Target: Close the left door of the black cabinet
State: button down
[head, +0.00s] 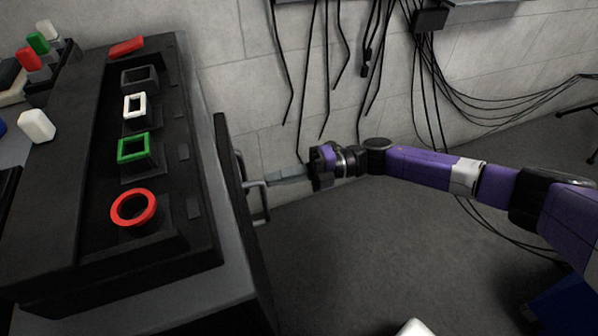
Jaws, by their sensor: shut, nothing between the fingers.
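The black cabinet (60,215) stands at the left. A thin dark door panel (231,180) is on its right side, seen nearly edge-on. A gap shows between the far edge of this panel and the cabinet, so it looks at least partly open. A grey bar handle (264,200) sticks out from the panel's outer face. My gripper (272,178) is shut and empty, with its fingers pointing left at the handle. The fingertips overlap the handle in the picture; I cannot tell whether they touch it. The cabinet's lower front is hidden.
The cabinet top carries a red ring (133,208), green frame (134,149), white frame (135,106) and several loose coloured blocks. Black cables (425,100) hang along the grey wall behind my arm. A white object (414,328) shows at the bottom edge.

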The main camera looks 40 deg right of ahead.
jog(key=shift+x, duration=2.4)
jog(key=shift+f, duration=0.1)
